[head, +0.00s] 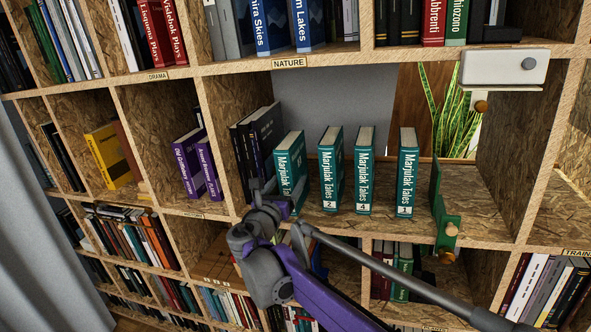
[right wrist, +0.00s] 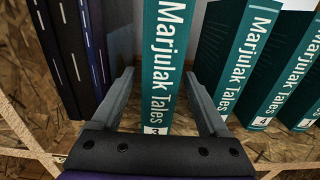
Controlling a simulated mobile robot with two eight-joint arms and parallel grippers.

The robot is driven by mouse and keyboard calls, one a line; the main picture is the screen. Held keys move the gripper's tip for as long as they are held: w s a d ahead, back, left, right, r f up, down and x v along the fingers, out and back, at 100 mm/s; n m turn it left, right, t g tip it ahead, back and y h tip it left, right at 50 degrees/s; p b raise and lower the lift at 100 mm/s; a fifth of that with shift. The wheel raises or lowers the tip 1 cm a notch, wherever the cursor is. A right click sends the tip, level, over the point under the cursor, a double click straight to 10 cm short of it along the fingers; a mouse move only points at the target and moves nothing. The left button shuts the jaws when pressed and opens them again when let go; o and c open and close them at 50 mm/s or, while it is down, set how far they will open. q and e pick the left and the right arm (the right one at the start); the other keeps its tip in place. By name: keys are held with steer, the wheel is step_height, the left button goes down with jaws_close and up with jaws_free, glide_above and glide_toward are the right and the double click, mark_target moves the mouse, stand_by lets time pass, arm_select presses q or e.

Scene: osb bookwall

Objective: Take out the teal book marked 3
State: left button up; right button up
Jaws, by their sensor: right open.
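The teal book marked 3 (right wrist: 163,60) stands upright on the middle shelf, spine out, titled Marjulak Tales. In the head view it is the leftmost teal book (head: 290,155), its lower spine hidden by my right gripper. My right gripper (head: 278,190) is open. In the right wrist view its fingers (right wrist: 160,78) reach along both sides of the book's spine, with a gap visible on each side. My left gripper is not in view.
Black books (head: 258,135) stand close on the left. Teal books marked 2 (head: 331,165), 4 (head: 364,168) and 1 (head: 407,170) stand to the right with gaps between. A green bookend (head: 438,205) is farther right. Shelf boards lie above and below.

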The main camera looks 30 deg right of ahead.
steer(key=shift+d, duration=0.15)
steer(key=shift+x, duration=0.9)
jaws_close()
stand_by(0.9)
steer(key=shift+r+p, duration=0.3)
steer(key=shift+p, duration=0.1)
steer(key=p+v, duration=0.1)
steer(key=v, duration=1.5)
steer(key=shift+a, duration=0.3)
stand_by(0.4)
